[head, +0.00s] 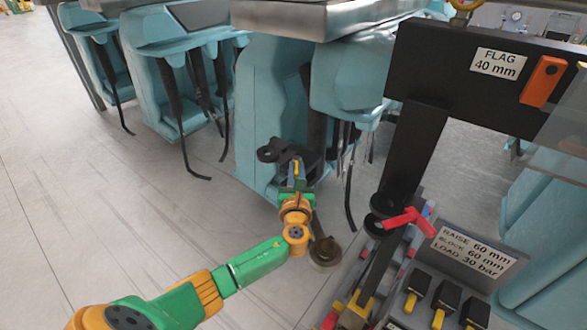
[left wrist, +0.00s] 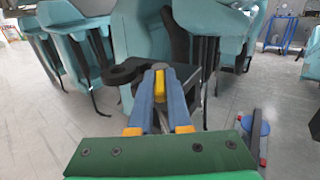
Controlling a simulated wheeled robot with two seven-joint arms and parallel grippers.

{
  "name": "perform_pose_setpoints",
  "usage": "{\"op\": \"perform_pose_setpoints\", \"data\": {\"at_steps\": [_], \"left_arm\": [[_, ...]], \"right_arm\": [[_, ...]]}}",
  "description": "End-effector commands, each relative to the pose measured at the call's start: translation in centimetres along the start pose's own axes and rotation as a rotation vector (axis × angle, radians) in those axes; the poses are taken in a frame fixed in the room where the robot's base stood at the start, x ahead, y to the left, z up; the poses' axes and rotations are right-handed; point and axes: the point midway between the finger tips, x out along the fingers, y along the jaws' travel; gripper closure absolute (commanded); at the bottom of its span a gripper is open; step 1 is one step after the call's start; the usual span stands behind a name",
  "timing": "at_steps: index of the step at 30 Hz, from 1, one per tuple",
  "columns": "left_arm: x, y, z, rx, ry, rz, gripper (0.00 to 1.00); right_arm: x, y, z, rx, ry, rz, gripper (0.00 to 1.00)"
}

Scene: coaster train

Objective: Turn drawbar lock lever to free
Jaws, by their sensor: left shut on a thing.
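The drawbar lock lever is a small yellow handle (left wrist: 160,84) at a dark drawbar bracket (left wrist: 190,78) on the teal coaster car. In the head view the dark bracket with its round eye (head: 268,154) sticks out low on the car's end. My left gripper (head: 297,170) reaches it from below. In the left wrist view its blue fingers (left wrist: 159,88) are closed on the yellow lever, with the eye to their left. The fingers hide much of the lever, so I cannot tell its exact angle. My right gripper is not in view.
Teal cars (head: 165,70) with hanging black straps stand behind. At the right are a black stand (head: 415,150) with a red lever (head: 405,218), an orange flag (head: 543,82) and a labelled control panel (head: 475,250). A round brown foot (head: 325,251) is near my arm. Floor at left is clear.

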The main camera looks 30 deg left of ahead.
Motion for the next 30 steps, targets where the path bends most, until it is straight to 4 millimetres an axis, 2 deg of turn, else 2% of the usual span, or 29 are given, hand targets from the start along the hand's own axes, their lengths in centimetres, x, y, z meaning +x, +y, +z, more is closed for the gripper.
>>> {"op": "perform_pose_setpoints", "data": {"at_steps": [20, 21, 24, 30], "left_arm": [[0.06, -0.26, 0.10, 0.000, -0.003, 0.065, 1.00], [0.06, -0.27, 0.10, 0.000, -0.003, 0.065, 0.78], [0.06, -0.27, 0.08, 0.000, -0.002, 0.065, 0.54], [0.05, -0.27, 0.05, 0.000, -0.002, 0.065, 0.54]], "right_arm": [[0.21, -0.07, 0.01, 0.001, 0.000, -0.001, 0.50], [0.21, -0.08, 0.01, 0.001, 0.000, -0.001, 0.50], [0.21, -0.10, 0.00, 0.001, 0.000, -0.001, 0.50], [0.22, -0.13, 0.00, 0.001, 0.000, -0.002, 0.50]]}}
